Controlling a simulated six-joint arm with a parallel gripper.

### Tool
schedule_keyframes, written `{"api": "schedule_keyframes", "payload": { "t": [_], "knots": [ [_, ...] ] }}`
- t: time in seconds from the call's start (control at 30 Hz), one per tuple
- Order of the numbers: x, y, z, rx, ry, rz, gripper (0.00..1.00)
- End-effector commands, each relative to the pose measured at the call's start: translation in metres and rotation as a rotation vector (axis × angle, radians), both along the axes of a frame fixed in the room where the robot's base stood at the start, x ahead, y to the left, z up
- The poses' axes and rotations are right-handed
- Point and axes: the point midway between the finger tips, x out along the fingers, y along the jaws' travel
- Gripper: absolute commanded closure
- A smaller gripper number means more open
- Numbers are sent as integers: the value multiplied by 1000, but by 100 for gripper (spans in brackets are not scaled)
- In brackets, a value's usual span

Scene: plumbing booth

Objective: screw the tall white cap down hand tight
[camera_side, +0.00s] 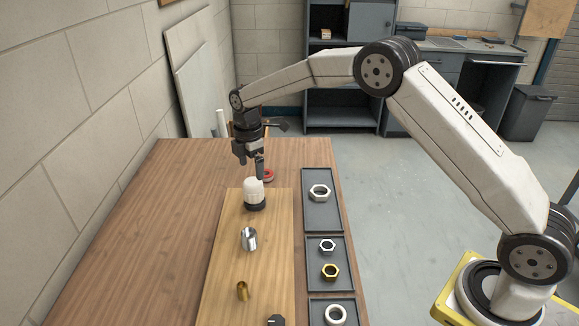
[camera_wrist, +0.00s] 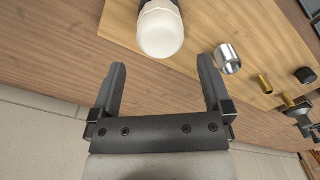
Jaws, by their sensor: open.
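The tall white cap (camera_side: 253,188) stands upright on a dark base (camera_side: 255,205) on the wooden board, in the side view. In the wrist view the white cap (camera_wrist: 160,33) shows at the top centre, beyond the fingertips. My gripper (camera_side: 251,168) is just above and behind the cap in the side view. In the wrist view my gripper (camera_wrist: 162,75) has its two dark fingers wide apart with nothing between them. Whether a finger touches the cap cannot be told from the side view. The thread under the cap is hidden.
The board (camera_side: 214,290) also carries a silver fitting (camera_side: 249,239), a brass fitting (camera_side: 242,290) and a dark fitting (camera_side: 276,320). Dark trays (camera_side: 308,216) with nuts line the right. A red ring (camera_side: 268,175) lies behind the cap. The table's left side is clear.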

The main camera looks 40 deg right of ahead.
Motion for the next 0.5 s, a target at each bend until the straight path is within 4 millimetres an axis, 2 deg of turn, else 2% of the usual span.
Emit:
{"api": "schedule_keyframes", "payload": {
  "t": [0.27, 0.5],
  "knots": [
    [-1, 0, -15, 0, 3, -2, 0],
    [-1, 0, -41, -1, 3, -3, 0]
  ]
}}
